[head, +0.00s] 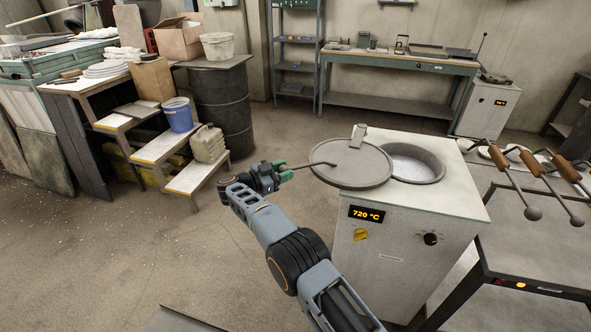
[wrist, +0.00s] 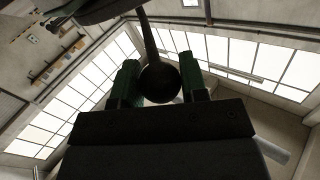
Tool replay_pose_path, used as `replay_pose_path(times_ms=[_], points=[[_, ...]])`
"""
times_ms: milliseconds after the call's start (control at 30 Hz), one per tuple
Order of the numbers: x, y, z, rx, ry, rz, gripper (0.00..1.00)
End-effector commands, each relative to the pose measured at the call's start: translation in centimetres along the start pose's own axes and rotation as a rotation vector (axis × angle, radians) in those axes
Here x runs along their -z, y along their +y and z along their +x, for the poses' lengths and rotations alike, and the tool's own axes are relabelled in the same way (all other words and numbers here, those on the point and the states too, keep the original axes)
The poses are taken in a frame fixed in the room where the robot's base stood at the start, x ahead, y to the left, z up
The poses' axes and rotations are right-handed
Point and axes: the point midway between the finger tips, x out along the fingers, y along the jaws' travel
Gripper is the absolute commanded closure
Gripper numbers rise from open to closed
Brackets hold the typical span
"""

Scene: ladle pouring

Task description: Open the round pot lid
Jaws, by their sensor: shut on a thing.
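The round grey pot lid (head: 350,165) is swung to the left on the furnace top, and it overhangs the furnace's left edge. A hinge block (head: 358,135) stands at its back edge. The round pot opening (head: 416,163) shows to the right of the lid, with pale content inside; the lid covers only its left rim. My gripper (head: 282,172) is left of the lid, shut on the end of the lid's rod handle (head: 305,165). In the wrist view the handle's dark ball end (wrist: 159,82) sits between the two green fingers.
The furnace (head: 395,250) shows 720 °C on its front. To the right, a dark table (head: 545,235) carries ladles with wooden grips (head: 505,165). Wooden steps (head: 165,145) with a blue bucket (head: 178,115) stand at the left. The floor between is clear.

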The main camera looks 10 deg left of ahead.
Motion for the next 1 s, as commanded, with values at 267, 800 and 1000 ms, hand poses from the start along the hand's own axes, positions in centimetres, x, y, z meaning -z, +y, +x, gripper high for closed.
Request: replay_pose_path(times_ms=[267, 800, 1000], points=[[0.2, -0.3, -0.6, -0.005, 0.003, 0.005, 1.00], [0.1, -0.4, -1.0, -0.001, 0.002, 0.003, 0.41], [0.0, -0.4, -1.3, 0.004, 0.000, 0.002, 0.36]])
